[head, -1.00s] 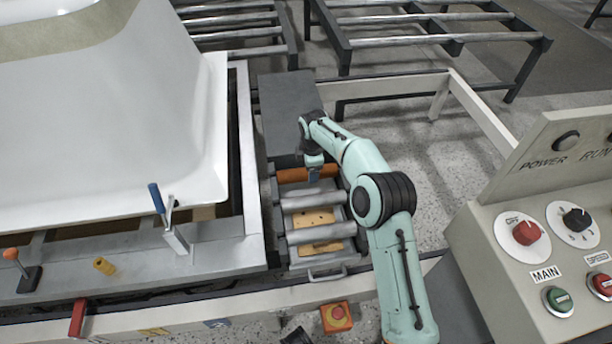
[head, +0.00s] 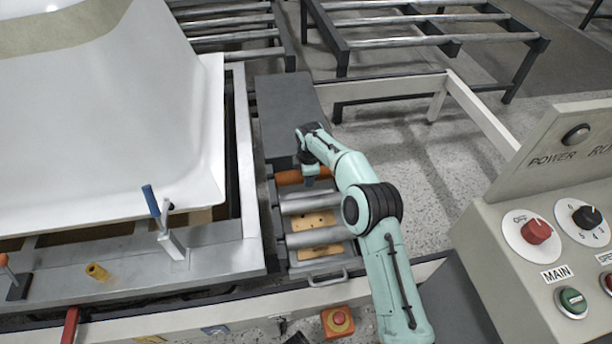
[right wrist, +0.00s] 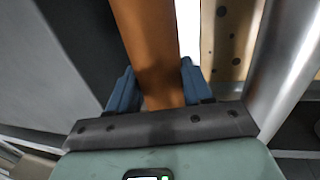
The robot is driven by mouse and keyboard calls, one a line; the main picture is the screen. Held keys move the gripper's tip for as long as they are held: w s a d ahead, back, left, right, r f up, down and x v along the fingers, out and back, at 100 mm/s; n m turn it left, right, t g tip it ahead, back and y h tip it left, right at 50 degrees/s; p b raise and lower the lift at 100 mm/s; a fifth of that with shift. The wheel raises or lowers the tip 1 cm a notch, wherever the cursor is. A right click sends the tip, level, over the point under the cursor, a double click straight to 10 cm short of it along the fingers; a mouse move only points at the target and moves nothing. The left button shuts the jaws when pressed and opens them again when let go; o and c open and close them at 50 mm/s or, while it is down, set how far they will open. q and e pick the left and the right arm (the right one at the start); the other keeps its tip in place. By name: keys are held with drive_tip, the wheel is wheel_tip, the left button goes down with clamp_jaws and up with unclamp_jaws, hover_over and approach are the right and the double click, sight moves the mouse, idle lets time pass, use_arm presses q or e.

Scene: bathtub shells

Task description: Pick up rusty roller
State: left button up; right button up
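The rusty roller (head: 288,178) is an orange-brown cylinder at the far end of a small roller frame, behind the grey metal rollers. My right gripper (head: 310,181) reaches down to it near its right part. In the right wrist view the roller (right wrist: 147,45) runs between the two blue fingers (right wrist: 160,88), one close against each side. The gripper looks shut on it. The roller still appears in line with the frame; I cannot tell whether it is raised. My left gripper is out of view.
Two grey rollers (head: 312,202) lie nearer, over a tan board with holes (head: 320,250). A dark box (head: 287,112) stands just behind. The white bathtub shell (head: 110,130) is on the left, a control panel (head: 560,220) on the right, an emergency stop (head: 338,321) in front.

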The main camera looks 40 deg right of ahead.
drive_tip(key=shift+c, duration=1.2)
drive_tip(key=shift+r, duration=0.15)
